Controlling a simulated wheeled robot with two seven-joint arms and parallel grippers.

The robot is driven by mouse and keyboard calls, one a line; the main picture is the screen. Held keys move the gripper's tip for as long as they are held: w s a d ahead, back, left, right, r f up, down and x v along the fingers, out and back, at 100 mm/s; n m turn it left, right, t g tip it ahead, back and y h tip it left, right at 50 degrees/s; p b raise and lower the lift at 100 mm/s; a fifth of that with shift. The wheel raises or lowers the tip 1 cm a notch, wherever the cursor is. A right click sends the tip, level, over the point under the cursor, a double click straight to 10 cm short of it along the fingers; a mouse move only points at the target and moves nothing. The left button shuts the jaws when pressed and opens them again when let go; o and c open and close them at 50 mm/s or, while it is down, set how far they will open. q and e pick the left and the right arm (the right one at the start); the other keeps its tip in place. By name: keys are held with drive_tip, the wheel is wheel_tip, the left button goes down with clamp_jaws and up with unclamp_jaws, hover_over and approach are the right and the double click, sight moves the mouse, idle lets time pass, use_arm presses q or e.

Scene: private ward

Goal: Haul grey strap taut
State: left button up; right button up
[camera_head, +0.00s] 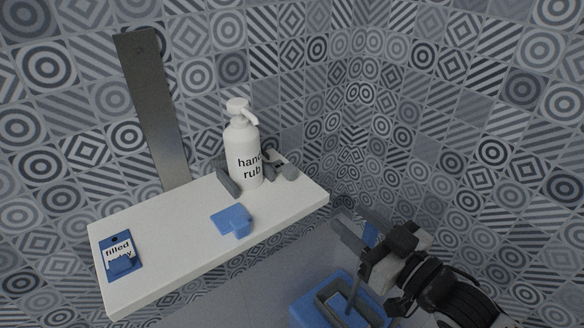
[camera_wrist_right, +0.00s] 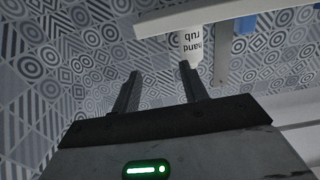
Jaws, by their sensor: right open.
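The grey strap shows as short dark grey pieces on both sides of the foot of the white hand rub bottle (camera_head: 240,150): one piece (camera_head: 228,180) at its left and more grey parts (camera_head: 285,170) at its right. Whether they join behind the bottle is hidden. The bottle stands upright on the white shelf (camera_head: 170,231). My right gripper (camera_head: 355,228) is open and empty, off the shelf's right end and apart from the strap. In the right wrist view its two fingers (camera_wrist_right: 160,72) are spread, with the bottle (camera_wrist_right: 193,42) upside down beyond them. My left gripper is out of view.
A blue block (camera_head: 232,219) and a blue "filled today" tag (camera_head: 121,262) lie on the shelf. A grey upright panel (camera_head: 152,110) is on the tiled wall behind. A blue tray (camera_head: 305,306) is below my right gripper. The shelf's middle left is bare.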

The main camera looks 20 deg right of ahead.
sight(294, 172)
drive_tip(key=p+x, duration=0.1)
drive_tip(key=x, duration=1.5)
drive_tip(key=shift+s, duration=0.1)
clamp_jaws()
